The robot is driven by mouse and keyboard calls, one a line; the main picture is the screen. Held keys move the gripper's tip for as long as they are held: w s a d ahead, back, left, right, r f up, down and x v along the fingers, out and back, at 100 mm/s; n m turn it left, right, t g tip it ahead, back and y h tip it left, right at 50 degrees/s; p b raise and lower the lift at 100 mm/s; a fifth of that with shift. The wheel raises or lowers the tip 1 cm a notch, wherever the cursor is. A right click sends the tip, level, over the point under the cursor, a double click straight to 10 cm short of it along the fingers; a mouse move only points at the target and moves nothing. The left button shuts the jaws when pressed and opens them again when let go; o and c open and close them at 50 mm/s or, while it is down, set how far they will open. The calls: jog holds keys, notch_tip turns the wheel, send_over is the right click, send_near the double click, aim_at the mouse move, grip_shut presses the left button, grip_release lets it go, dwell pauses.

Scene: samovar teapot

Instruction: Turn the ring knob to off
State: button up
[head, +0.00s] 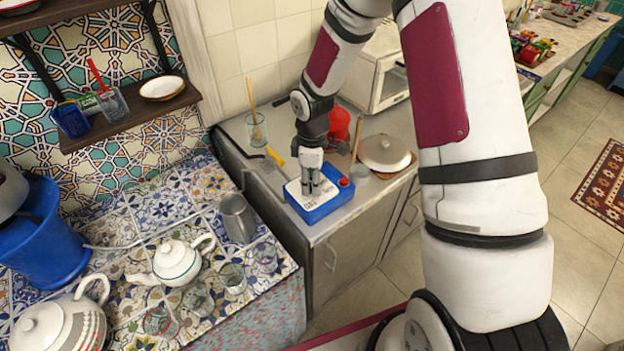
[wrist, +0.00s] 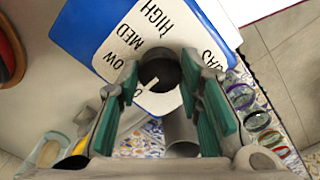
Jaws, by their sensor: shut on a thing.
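The blue box (head: 325,206) with a white top panel stands on the grey counter in the head view. In the wrist view, its panel (wrist: 180,35) carries the words MED and HIGH, with others partly covered by my fingers. The dark round ring knob (wrist: 161,66) sits on the panel, and a short white mark shows at its lower left. My gripper (head: 311,188) points down onto the panel. In the wrist view, its green-padded fingers (wrist: 160,100) stand on either side of the knob, shut on it. The fingers hide part of the lettering and the knob's sides.
A red button (head: 343,182) is at the box's right corner. A metal jug (head: 237,218) and white teapot (head: 176,262) stand on the tiled surface at left.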

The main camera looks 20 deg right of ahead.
jog(key=o, duration=1.2)
jog(key=shift+r, duration=6)
